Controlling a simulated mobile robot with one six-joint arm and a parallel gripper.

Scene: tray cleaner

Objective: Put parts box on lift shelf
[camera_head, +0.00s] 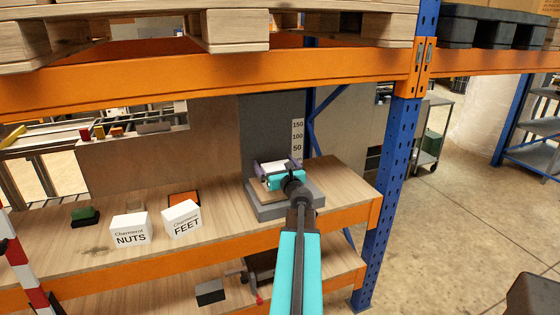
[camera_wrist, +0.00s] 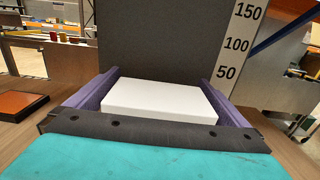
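A white box (camera_wrist: 160,98) lies between the two purple fingers of my gripper (camera_head: 280,165), with a finger close against each side. No clear gap shows between box and fingers. In the head view my gripper is over the grey lift shelf (camera_head: 262,212), in front of an upright dark grey panel (camera_head: 262,120) with a 50-100-150 scale. The white box (camera_head: 270,168) is mostly behind my gripper there. Its underside is hidden, so I cannot tell whether it rests on the lift shelf.
White boxes marked NUTS (camera_head: 130,230) and FEET (camera_head: 181,219) stand on the wooden shelf to the left. An orange tray (camera_head: 184,198) lies behind the FEET box, and a green-and-black item (camera_head: 85,215) lies farther left. A blue post (camera_head: 388,180) stands at the right. Orange beam overhead (camera_head: 200,80).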

